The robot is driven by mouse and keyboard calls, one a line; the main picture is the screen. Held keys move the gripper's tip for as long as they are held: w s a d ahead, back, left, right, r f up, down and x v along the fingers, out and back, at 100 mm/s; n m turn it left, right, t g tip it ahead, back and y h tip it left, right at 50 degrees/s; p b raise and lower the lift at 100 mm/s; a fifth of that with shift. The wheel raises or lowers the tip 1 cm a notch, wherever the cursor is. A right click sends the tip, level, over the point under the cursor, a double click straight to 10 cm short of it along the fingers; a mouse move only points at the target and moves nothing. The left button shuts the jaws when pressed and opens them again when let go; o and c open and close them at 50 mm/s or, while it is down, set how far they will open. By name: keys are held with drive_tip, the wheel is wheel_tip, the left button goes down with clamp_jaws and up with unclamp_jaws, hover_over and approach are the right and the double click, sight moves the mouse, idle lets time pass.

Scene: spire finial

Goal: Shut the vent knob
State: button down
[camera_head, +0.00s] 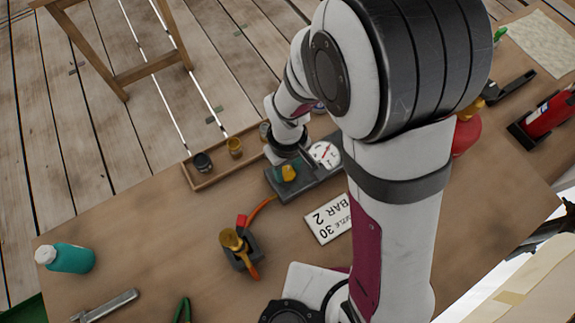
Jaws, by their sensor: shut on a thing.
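A dark grey box (312,185) with a round white gauge (324,154) sits on the workbench, right of the middle of the view. A small teal and yellow knob-like part (287,173) stands on the box's left end. My gripper (288,156) reaches down from above at this end of the box, right behind the teal part. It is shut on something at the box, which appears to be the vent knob. The fingertips and their contact are mostly hidden, and I cannot tell how far the knob is turned.
A wooden tray (213,175) with small pots lies behind and left of the box. An orange hose runs from the box to a yellow-brown fitting (232,240). A white number card (329,220) lies in front. My arm covers the bench's right-middle.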

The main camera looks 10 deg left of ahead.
sight(288, 172)
drive_tip(key=m, duration=0.4)
drive_tip(key=shift+m, duration=2.8)
drive_tip(key=shift+c, duration=2.1)
unclamp_jaws()
wheel_tip(288, 172, up, 16)
